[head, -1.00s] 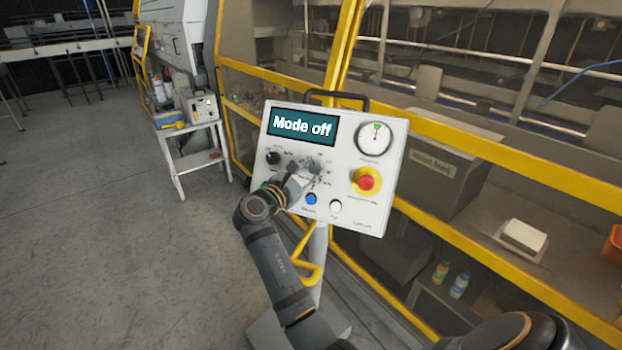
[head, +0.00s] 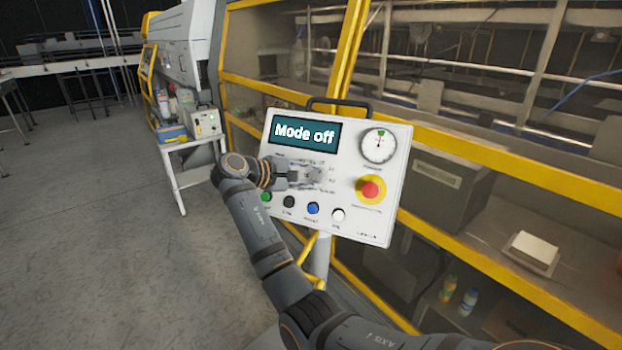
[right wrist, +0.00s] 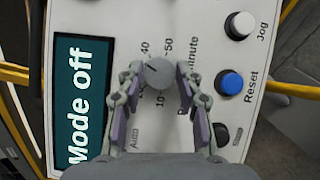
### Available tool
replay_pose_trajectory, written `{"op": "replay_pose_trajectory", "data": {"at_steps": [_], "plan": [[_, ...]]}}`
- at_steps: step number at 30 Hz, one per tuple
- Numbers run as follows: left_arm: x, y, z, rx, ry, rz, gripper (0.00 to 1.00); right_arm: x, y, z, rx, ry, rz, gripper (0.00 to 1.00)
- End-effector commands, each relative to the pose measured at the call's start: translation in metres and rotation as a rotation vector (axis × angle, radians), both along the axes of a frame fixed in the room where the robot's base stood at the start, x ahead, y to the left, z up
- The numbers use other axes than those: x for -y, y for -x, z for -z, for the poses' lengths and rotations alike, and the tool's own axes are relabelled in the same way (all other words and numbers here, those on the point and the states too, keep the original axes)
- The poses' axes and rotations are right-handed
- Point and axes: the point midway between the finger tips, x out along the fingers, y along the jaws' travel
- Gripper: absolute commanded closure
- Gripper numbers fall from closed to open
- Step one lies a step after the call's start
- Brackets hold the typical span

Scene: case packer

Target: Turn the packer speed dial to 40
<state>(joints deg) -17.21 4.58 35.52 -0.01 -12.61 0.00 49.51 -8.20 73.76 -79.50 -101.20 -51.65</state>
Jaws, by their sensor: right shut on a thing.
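The packer speed dial (right wrist: 159,75) is a small grey round knob on a white control panel (head: 381,215). In the right wrist view its dark pointer line slants up and left, toward the side of the printed 40. My right gripper (right wrist: 159,78) is shut on the dial, one finger on each side. In the head view the right gripper (head: 312,178) reaches the panel from the left and hides most of the dial. The panel's screen (head: 306,134) reads "Mode off". My left gripper is in no view.
A red emergency button (head: 370,190) on yellow sits right of the dial, under a round gauge (head: 379,146). Green, black, blue (head: 313,208) and white (head: 338,214) buttons line the panel's lower edge. Yellow-framed machine guarding stands behind; open floor lies left.

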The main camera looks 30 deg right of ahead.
Motion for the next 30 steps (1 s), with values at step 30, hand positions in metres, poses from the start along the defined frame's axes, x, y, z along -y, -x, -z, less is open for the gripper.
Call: {"op": "replay_pose_trajectory", "data": {"at_steps": [30], "plan": [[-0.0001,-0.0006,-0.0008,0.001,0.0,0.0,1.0,0.0015,-0.0014,-0.0013,0.291,-0.2,0.203,0.96]]}}
